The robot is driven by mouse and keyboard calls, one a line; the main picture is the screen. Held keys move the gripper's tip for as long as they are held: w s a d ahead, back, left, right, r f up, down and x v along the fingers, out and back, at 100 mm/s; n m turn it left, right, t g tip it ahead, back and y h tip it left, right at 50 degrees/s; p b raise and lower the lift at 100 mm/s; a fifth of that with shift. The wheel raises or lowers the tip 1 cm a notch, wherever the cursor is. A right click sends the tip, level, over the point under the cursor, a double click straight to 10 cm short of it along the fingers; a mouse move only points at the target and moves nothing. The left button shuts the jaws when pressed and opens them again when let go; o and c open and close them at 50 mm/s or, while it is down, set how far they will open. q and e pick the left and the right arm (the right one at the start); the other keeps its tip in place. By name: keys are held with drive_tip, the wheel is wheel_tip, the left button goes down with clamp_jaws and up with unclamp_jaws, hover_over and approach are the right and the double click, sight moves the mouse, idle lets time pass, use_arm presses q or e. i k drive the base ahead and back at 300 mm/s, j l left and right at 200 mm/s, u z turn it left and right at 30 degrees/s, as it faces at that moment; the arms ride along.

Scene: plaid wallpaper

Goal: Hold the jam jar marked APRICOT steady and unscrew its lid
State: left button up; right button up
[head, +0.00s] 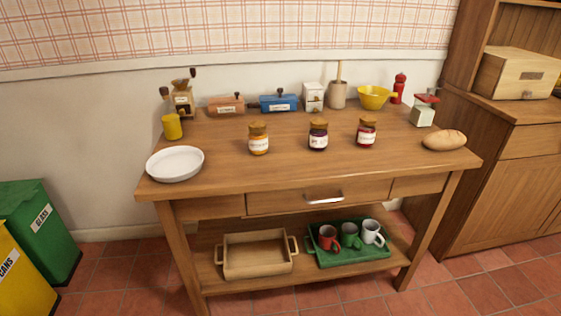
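Three jam jars with lids on and white labels stand upright in a row on the wooden table (225,182). The left jar (259,147) holds orange-yellow jam, the middle jar (318,143) dark purple jam, and the right jar (366,141) red jam. The label print is too small to read; the left jar's colour fits apricot. Neither of my grippers is in view, and nothing touches the jars.
A white plate (175,164) lies at the table's left edge, bread (444,140) at the right. Along the back stand a grinder (183,104), tins, a yellow colander (373,102) and a red mill (398,90). The table's front strip is clear. Bins (38,222) stand left.

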sight(258, 142)
drive_tip(key=k+l, duration=0.1)
drive_tip(key=l+u, duration=0.45)
drive_tip(key=l, duration=1.7)
drive_tip(key=k, duration=0.1)
